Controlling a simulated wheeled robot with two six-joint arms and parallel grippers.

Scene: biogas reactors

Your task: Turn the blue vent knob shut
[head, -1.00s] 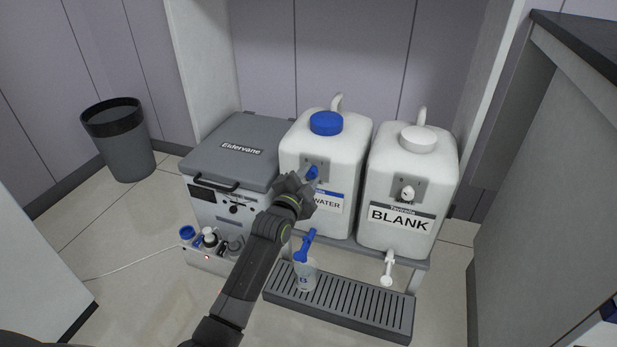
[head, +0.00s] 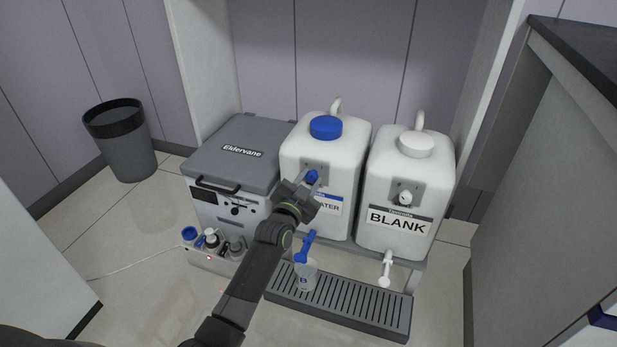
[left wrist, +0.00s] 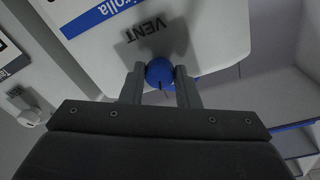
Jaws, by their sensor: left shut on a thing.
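The blue vent knob (head: 312,177) sits on a grey plate on the front of the white WATER container (head: 347,150), which has a blue cap. My left gripper (head: 311,180) reaches it from the front and is shut on the knob. In the left wrist view the blue knob (left wrist: 159,72) lies between the two fingers (left wrist: 160,84), below the word VENT, with a dark mark on its face. The lower part of the knob plate is partly hidden by my gripper in the head view. My right gripper is not in view.
The BLANK container (head: 408,175) with its white knob (head: 404,198) stands close on the right. Below are the blue tap (head: 306,245), a beaker (head: 305,275) and a drip grate (head: 345,305). The grey Eldervane box (head: 238,152) stands left.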

